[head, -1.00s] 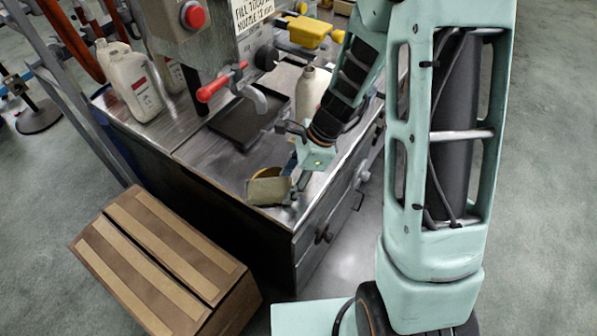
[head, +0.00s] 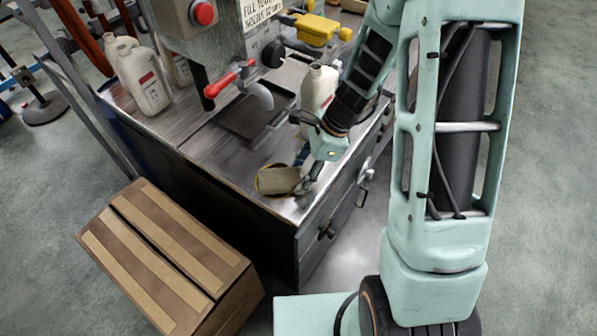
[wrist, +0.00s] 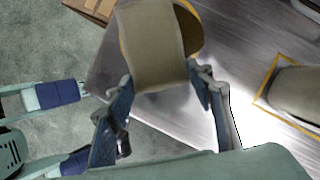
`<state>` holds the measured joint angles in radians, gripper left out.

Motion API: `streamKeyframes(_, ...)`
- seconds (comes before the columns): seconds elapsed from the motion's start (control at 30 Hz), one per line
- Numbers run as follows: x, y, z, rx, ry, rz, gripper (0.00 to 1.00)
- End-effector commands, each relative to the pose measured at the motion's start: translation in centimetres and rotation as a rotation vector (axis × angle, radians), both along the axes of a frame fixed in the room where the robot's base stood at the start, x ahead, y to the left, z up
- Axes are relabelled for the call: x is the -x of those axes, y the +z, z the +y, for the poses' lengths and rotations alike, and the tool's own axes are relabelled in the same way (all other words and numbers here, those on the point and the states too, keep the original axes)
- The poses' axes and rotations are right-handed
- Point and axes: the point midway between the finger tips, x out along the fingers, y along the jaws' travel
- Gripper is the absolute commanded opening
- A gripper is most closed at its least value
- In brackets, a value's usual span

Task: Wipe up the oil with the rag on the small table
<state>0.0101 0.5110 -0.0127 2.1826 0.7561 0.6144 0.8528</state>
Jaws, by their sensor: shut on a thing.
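My gripper (head: 303,181) is low over the near corner of the metal table. It is shut on a beige rag (head: 280,180), which also shows between the fingers in the wrist view (wrist: 152,48). A round yellow-brown patch with a yellow edge (head: 260,180) lies on the metal table top (head: 225,165), partly hidden under the rag. It also shows beside the rag in the wrist view (wrist: 190,28); it looks like the oil. I cannot tell whether the rag presses on the surface.
A white bottle (head: 318,86) stands behind my gripper, inside a yellow outline in the wrist view. A dark tray (head: 255,118) lies under a red-handled tap (head: 225,80). White jugs (head: 146,82) stand at back left. A cardboard box (head: 165,255) sits on the floor in front.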

Motion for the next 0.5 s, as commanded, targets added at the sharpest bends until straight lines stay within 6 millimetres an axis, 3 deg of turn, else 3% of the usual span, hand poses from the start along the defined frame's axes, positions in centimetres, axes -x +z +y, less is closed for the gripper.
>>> streamKeyframes(0.5, 2.6, 4.5, -3.3, -0.001, -0.001, 0.000, 0.29)
